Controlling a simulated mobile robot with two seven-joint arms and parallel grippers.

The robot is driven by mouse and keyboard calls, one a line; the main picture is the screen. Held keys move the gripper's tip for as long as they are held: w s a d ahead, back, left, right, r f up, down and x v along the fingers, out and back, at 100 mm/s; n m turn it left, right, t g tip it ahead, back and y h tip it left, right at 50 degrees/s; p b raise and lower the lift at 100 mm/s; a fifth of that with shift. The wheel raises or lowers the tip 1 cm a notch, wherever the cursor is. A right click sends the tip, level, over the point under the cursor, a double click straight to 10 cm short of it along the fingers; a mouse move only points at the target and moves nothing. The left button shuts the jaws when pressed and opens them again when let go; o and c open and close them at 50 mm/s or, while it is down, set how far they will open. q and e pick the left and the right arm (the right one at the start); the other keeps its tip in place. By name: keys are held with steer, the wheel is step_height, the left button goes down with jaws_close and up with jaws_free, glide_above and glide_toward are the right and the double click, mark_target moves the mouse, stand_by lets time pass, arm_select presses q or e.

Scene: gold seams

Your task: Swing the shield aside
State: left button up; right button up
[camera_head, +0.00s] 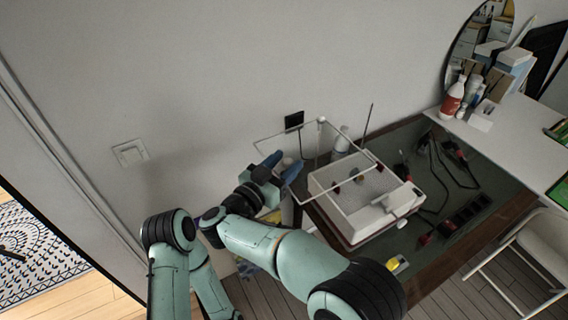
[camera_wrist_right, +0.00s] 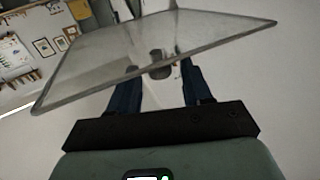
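The shield (camera_head: 350,142) is a clear panel with a pale frame. It reaches from above the white box (camera_head: 345,215) out to the left, toward the wall. My right gripper (camera_head: 283,166) has its blue fingers apart at the panel's left part. In the right wrist view the panel (camera_wrist_right: 225,28) stretches across in front of my right gripper (camera_wrist_right: 158,72), whose fingertips show through or against it. A small dark knob-like piece (camera_wrist_right: 160,70) shows between the fingers; I cannot tell whether they touch it or the panel. My left gripper is out of view.
The box stands on a dark-topped table (camera_head: 470,215) with black cables and red-marked tools on its right. A thin upright rod (camera_head: 367,125) and a white cylinder (camera_head: 342,138) stand behind. A chair (camera_head: 530,250) is at right. Plain wall lies left.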

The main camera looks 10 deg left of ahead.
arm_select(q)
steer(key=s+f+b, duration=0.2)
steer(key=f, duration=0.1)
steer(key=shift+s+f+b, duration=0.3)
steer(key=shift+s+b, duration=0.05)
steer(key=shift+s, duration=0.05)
arm_select(e)
steer(key=v, duration=1.3)
steer(key=shift+s, duration=0.2)
steer(key=shift+w, duration=0.1)
